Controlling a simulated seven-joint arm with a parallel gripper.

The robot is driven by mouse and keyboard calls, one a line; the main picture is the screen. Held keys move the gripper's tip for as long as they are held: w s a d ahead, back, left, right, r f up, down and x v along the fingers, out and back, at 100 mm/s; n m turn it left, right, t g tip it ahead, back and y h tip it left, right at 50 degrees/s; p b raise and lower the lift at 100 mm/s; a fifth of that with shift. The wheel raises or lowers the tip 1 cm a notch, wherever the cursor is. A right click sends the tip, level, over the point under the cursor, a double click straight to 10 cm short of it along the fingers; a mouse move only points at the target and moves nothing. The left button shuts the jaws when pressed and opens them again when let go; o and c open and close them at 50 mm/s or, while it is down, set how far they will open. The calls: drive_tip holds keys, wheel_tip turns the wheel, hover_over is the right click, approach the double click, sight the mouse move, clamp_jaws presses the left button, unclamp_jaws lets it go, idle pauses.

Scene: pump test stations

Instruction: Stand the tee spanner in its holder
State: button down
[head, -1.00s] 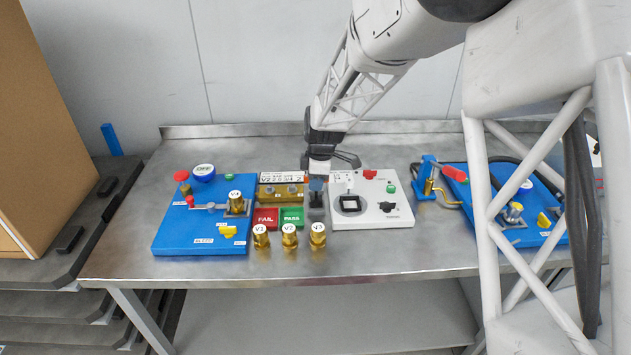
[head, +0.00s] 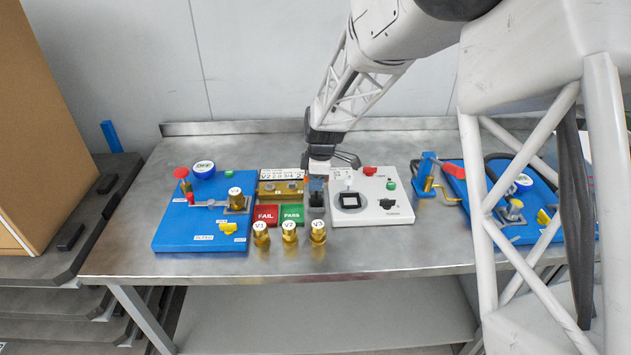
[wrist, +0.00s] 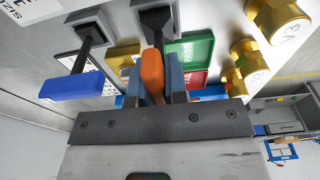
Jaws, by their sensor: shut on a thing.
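My gripper (wrist: 160,82) is shut on the orange handle of the tee spanner (wrist: 152,70), which sits between the two blue-grey fingers. Its black shaft runs from the handle to the opening of a grey square holder (wrist: 172,5). The shaft lines up with the opening; how deep it sits I cannot tell. In the head view my gripper (head: 317,181) is directly above the grey holder (head: 316,212), right of the PASS tray. The spanner is mostly hidden there by the fingers. Beside it in the wrist view, a blue-handled tool (wrist: 76,88) has its black shaft at a second grey socket.
Green PASS (head: 292,216) and red FAIL (head: 265,216) trays lie left of the holder. Brass fittings V1 (head: 261,234), V2 (head: 289,233) and V3 (head: 318,232) stand in front. A white station (head: 385,213) is close on the right. The front table strip is clear.

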drive_tip(key=shift+f, duration=0.5)
idle(1.1)
drive_tip(key=c, duration=0.6)
unclamp_jaws()
drive_tip(key=shift+r, duration=0.15)
drive_tip(key=shift+r, duration=3.8)
